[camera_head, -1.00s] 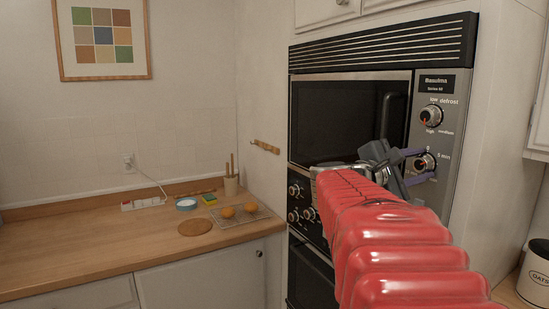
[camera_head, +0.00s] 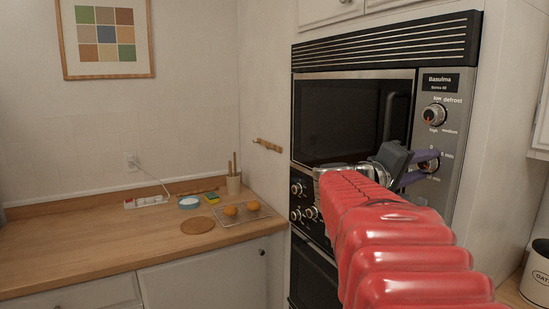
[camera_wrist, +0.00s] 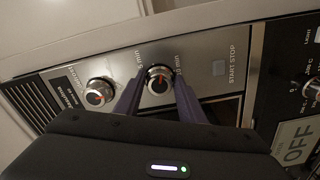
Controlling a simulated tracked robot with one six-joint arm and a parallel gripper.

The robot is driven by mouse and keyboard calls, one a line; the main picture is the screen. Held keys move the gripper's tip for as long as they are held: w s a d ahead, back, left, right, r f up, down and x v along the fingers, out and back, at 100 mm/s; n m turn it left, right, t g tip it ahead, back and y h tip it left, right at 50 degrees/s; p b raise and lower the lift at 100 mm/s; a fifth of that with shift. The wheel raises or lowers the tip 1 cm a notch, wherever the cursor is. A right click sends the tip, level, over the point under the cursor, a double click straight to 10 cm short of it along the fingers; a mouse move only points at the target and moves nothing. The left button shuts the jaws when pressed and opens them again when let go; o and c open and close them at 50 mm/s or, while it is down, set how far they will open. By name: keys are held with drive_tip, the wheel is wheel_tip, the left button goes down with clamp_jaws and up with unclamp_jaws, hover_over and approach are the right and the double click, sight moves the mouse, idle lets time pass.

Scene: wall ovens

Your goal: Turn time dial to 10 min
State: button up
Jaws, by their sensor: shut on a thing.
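The time dial (camera_head: 428,163) is the lower round knob on the silver microwave panel, partly hidden by my gripper in the head view. In the wrist view the dial (camera_wrist: 158,79) has a silver rim and a red pointer mark. A "5 min" label is left of it and a "10 min" label right of it. I cannot read the exact pointer setting. My gripper (camera_wrist: 157,88) has its two purple fingers on opposite sides of the dial, shut on it. In the head view my gripper (camera_head: 424,167) reaches the panel from the left.
The power dial (camera_wrist: 99,91) with its defrost label sits beside the time dial. A start/stop button (camera_wrist: 219,68) is on the other side. The microwave door handle (camera_head: 396,117) stands out close to my gripper. An oven with black knobs (camera_head: 302,212) is below.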

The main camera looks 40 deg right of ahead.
drive_tip(key=m, duration=0.4)
drive_tip(key=shift+f+m, duration=0.4)
drive_tip(key=m, duration=0.5)
drive_tip(key=shift+f, duration=0.1)
drive_tip(key=shift+w, duration=0.1)
drive_tip(key=o, duration=0.7)
drive_tip(key=shift+d, duration=0.1)
drive_tip(key=o, duration=0.3)
drive_tip(key=shift+r, duration=0.2)
